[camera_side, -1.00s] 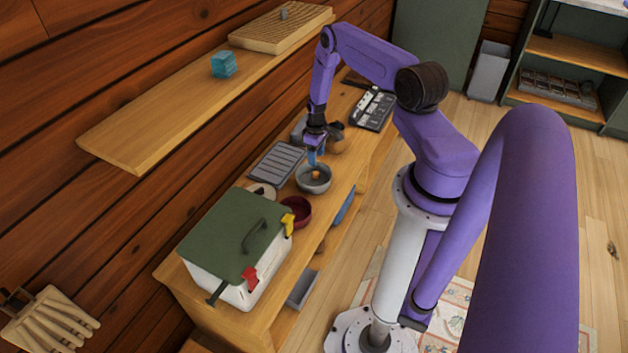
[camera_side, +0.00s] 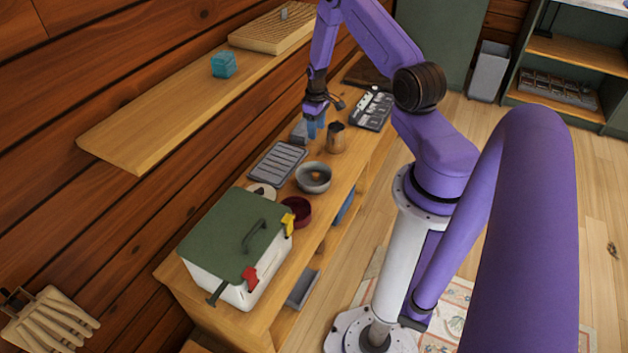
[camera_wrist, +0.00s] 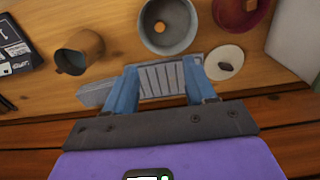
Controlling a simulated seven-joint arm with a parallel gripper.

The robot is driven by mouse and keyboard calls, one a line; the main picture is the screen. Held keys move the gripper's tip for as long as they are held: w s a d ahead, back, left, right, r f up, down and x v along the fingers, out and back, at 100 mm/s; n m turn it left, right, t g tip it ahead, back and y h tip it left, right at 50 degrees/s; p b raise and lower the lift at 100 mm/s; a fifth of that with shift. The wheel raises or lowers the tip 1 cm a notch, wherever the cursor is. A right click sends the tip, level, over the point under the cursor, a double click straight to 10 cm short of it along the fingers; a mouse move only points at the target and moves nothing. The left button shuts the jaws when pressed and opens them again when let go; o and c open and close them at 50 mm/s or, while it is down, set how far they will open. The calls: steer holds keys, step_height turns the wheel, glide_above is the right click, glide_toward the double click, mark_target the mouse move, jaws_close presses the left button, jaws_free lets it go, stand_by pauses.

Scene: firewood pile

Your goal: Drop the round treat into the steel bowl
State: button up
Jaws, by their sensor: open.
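The round treat (camera_side: 316,176) is a small orange-brown piece lying inside the steel bowl (camera_side: 301,184), a grey bowl on the wooden bench. In the wrist view the treat (camera_wrist: 160,27) rests low in the bowl (camera_wrist: 188,40), touching nothing of mine. My gripper (camera_side: 316,130) hangs above the bench, behind the bowl and clear of it. In the wrist view my gripper (camera_wrist: 160,88) has its two blue fingers spread, with nothing held between them.
A grey slatted tray (camera_side: 276,163) lies beside the bowl. A white cooler with a green lid (camera_side: 235,235) fills the bench's near end. A wall shelf (camera_side: 150,132) runs alongside.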

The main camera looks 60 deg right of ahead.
steer(key=shift+r, duration=2.7)
steer(key=a+r+n, duration=0.2)
steer(key=a+r, duration=0.3)
steer(key=a, duration=0.4)
steer(key=a+r+n, duration=0.2)
steer(key=a+r, duration=0.2)
steer(key=a, duration=0.6)
steer(key=a+r+n, duration=0.2)
steer(key=a+r, duration=0.3)
steer(key=a, duration=0.4)
steer(key=s+a+r+n, duration=0.3)
steer(key=s+a+r, duration=0.3)
steer(key=s+a, duration=0.35)
steer(key=s+r+n, duration=0.1)
steer(key=s+r, duration=0.1)
steer(key=s, duration=0.5)
steer(key=s+r+n, duration=0.2)
steer(key=s, duration=0.6)
steer(key=shift+r+n, duration=0.25)
steer(key=shift+n, duration=0.05)
